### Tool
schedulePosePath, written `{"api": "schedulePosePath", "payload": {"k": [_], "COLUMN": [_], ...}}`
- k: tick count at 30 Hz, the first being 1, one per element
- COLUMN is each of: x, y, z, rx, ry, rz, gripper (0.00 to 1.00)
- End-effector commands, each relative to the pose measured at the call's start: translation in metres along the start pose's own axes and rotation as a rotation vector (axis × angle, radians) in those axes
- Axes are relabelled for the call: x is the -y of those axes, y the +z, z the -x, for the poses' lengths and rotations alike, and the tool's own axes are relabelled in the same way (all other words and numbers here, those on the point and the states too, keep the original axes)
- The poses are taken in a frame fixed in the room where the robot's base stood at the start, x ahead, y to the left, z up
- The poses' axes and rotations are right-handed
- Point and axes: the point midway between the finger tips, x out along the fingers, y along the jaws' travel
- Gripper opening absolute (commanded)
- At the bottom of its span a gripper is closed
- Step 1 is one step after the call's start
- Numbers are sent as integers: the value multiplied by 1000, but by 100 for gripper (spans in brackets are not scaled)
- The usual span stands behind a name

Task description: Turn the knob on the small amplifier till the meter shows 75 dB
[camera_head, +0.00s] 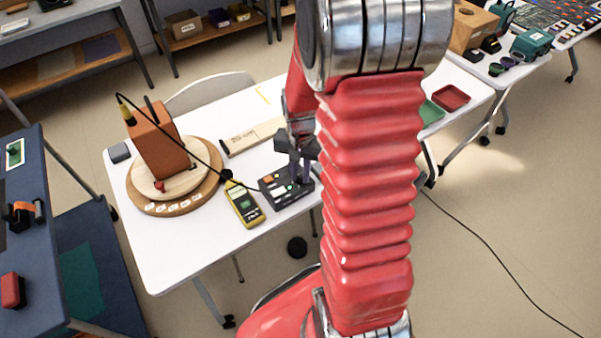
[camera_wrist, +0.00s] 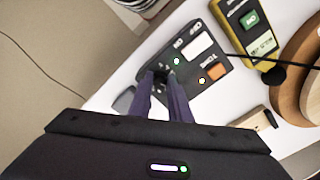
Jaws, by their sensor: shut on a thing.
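The small amplifier (camera_head: 278,200) is a dark box on the white table, with an orange switch and a white panel; it also shows in the wrist view (camera_wrist: 207,88). My gripper (camera_head: 297,180) reaches down onto its right part. In the wrist view, the purple fingers of my gripper (camera_wrist: 164,78) are shut on the small dark knob (camera_wrist: 161,72), which they mostly hide. The yellow sound meter (camera_head: 242,203) lies just left of the amplifier. It shows at the top right of the wrist view (camera_wrist: 247,24); its reading is too small to tell.
An orange-brown speaker box (camera_head: 162,146) stands on a round wooden base (camera_head: 200,196) at the left. A black cable (camera_head: 190,148) arches above the table (camera_head: 180,255). A long pale wooden piece (camera_head: 253,134) lies behind the amplifier. Red (camera_head: 451,97) and green trays sit farther right.

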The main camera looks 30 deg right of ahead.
Motion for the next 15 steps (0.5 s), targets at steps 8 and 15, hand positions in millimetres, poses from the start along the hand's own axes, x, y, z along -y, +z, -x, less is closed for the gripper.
{"api": "schedulePosePath", "payload": {"k": [8,15], "x": [2,2], "y": [-1,-2], "z": [1,1], "rx": [-3,-3], "ry": [-3,-3], "rz": [-260,-488], "gripper": [0,0]}}
